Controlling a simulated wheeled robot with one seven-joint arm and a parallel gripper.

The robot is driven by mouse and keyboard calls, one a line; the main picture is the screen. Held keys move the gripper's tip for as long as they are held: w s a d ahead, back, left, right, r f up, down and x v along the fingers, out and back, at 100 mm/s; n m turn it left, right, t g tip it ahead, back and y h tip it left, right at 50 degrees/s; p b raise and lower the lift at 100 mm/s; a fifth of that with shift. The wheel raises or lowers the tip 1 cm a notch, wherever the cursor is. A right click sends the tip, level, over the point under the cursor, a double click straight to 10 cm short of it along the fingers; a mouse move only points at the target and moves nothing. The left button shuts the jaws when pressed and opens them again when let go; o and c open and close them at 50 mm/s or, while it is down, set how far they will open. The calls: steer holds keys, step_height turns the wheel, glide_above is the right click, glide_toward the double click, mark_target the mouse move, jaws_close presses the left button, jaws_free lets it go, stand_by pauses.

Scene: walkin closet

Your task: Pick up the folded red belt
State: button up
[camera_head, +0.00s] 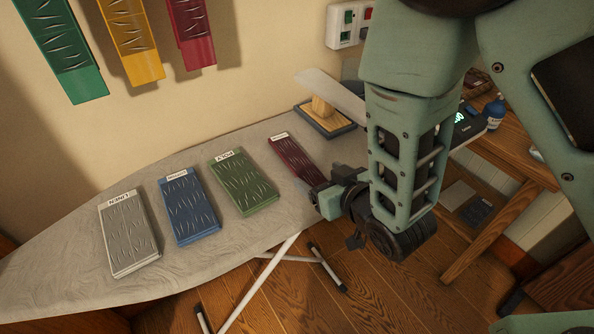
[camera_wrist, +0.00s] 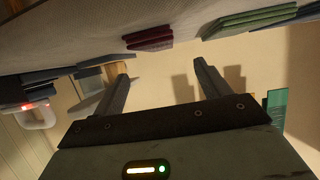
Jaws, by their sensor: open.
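A dark red folded strip with a white label (camera_head: 297,160), which looks like the folded red belt, lies flat on the grey ironing board (camera_head: 70,232), at the right end of a row. My gripper (camera_head: 318,193) is close to its near right end, and my arm covers the area to the right. In the wrist view the red strip (camera_wrist: 148,38) shows beyond the gap between the two fingers of my gripper (camera_wrist: 162,70). The fingers are wide apart with nothing between them. Whether a finger touches the strip is unclear.
Green (camera_head: 245,186), blue (camera_head: 188,207) and grey (camera_head: 128,234) labelled bundles lie left on the board. An iron-like object on a stand (camera_head: 325,116) stands behind the strip. Coloured strips hang on the wall. A wooden desk (camera_head: 505,160) with a blue bottle (camera_head: 494,111) is at the right.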

mark_target(301, 163)
steer(key=shift+w+a+f+b, duration=0.2)
steer(key=shift+w+f+b, duration=0.3)
steer(key=shift+b, duration=2.8)
steer(key=shift+x, duration=1.15)
steer(key=x, duration=0.5)
steer(key=shift+w+d, duration=0.1)
steer(key=shift+d, duration=0.05)
steer(key=shift+r, duration=0.1)
steer(key=shift+c, duration=0.2)
steer(key=c, duration=1)
